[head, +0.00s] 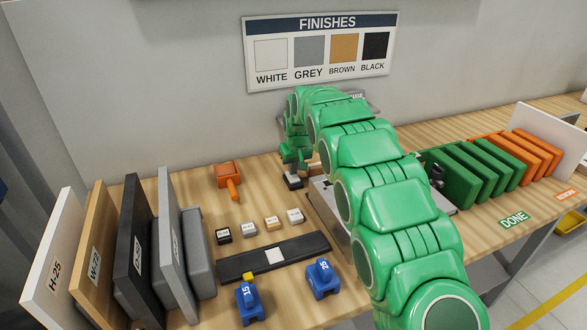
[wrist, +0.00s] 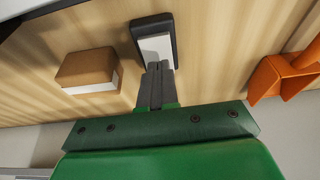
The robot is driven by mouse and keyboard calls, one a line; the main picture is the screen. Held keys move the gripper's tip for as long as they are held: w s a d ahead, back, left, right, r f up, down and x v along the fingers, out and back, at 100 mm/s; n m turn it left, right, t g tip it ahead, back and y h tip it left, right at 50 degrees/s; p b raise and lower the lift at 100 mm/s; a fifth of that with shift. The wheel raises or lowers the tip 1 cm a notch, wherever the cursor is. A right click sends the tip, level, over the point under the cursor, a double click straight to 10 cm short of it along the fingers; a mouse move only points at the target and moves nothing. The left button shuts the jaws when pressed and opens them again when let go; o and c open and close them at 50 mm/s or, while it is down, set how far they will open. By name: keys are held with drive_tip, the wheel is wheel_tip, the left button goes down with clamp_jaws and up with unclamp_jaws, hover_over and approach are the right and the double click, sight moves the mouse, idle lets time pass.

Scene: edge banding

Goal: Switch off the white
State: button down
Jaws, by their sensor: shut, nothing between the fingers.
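A small black-framed piece with a white face (wrist: 155,48) lies on the wooden bench in the wrist view; it looks like a rocker switch. It also shows in the head view (head: 293,182), below my gripper. My gripper (wrist: 155,70) is shut and empty, pointing down. Its fingertips overlap the near end of the white face in the wrist view; I cannot tell whether they touch it. In the head view my green arm hides most of the area behind and right of the gripper (head: 296,166).
A brown-topped block (wrist: 88,68) sits left of the white piece, and an orange tool (wrist: 285,78) at right. A row of small labelled blocks (head: 248,229), a dark bar (head: 300,247) and blue clamps (head: 322,279) lie nearer. Green panels (head: 450,175) stand right; boards (head: 130,260) stand left.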

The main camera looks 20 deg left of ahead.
drive_tip(key=shift+r, duration=0.15)
drive_tip(key=shift+s+d+r, duration=0.1)
drive_tip(key=shift+r, duration=0.5)
drive_tip(key=s+d+v, duration=0.1)
drive_tip(key=v, duration=1.1)
drive_tip(key=shift+s+f, duration=0.15)
drive_tip(key=shift+d, duration=0.15)
